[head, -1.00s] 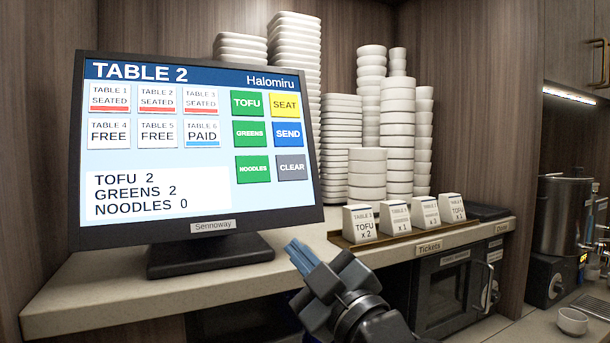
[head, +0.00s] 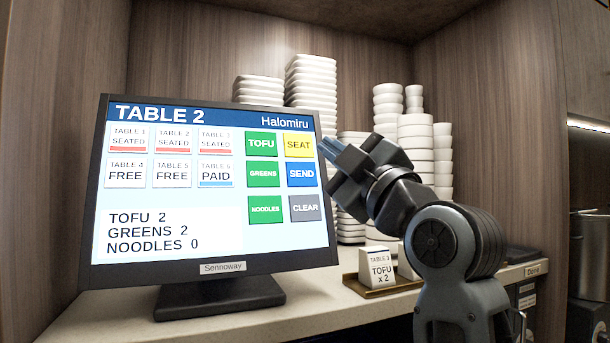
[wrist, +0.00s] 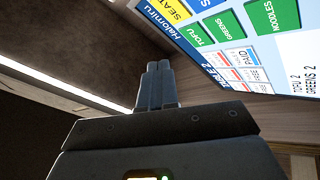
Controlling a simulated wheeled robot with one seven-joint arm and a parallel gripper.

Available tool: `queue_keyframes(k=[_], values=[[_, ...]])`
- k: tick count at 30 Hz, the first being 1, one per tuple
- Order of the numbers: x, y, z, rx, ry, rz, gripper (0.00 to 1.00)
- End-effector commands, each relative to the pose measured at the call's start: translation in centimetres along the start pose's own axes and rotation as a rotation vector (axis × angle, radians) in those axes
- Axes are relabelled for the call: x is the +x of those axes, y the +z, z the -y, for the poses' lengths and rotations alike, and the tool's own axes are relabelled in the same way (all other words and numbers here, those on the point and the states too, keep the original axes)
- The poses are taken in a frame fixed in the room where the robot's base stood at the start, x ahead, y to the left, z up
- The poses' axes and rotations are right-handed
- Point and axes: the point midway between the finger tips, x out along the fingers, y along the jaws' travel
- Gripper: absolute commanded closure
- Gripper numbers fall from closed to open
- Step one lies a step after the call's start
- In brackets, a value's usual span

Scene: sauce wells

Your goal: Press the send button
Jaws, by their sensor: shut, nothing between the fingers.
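The blue SEND button (head: 301,174) is on the right side of the touchscreen (head: 150,193), below the yellow SEAT button (head: 298,146) and above the grey CLEAR button (head: 305,208). The screen reads TABLE 2, with TOFU 2, GREENS 2 and NOODLES 0. My gripper (head: 328,147) is shut and empty. Its tips appear just right of the screen's right edge, about level with SEAT and a little above SEND. I cannot tell its exact gap from the screen. In the wrist view, the shut fingers (wrist: 157,72) point beside the tilted screen; SEND (wrist: 209,2) is partly cut off at the top edge.
White dishes (head: 305,85) and bowls (head: 388,103) are stacked behind and right of the screen. Order cards (head: 380,268) stand on a tray on the counter (head: 110,320), partly hidden by my arm. The space in front of the screen is clear.

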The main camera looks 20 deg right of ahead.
Motion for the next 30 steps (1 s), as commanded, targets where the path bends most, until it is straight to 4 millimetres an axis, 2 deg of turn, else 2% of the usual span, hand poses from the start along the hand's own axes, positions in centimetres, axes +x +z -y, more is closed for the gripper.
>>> queue_keyframes(k=[10,22,30], values=[[0.6,0.6,0.6,0.0,0.0,0.0,1.0],[4.1,3.2,3.3,0.002,-0.001,0.001,1.0],[5.8,4.3,4.3,0.0,0.001,0.001,1.0]])
